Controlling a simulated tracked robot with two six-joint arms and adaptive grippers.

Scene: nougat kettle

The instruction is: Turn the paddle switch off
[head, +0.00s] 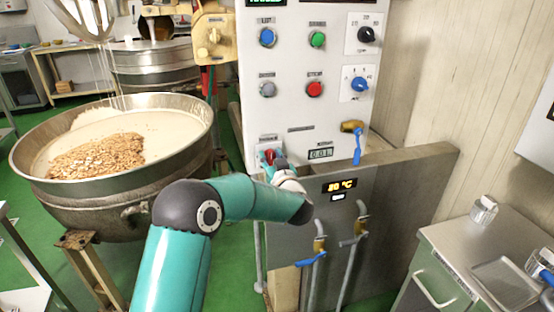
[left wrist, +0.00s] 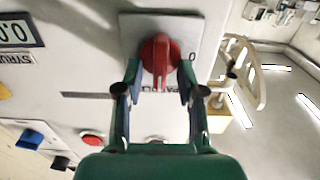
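The paddle switch is a red rotary knob on a light square plate, low on the white control panel. In the head view its red knob (head: 270,155) shows at the tip of my left arm, partly hidden. In the left wrist view the red knob (left wrist: 160,60) sits between the two fingers, its narrow grip pointing down the picture. My left gripper (left wrist: 160,70) is open around it, one finger on each side, with gaps beside the narrow grip. Touch at the knob's wider part cannot be told. In the head view the left gripper (head: 277,168) is small. My right gripper is out of view.
The panel (head: 290,60) carries blue, green, grey and red buttons and two selector knobs. The kettle (head: 110,150) with nuts in pale mass stands left. A steel cabinet (head: 480,250) stands right.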

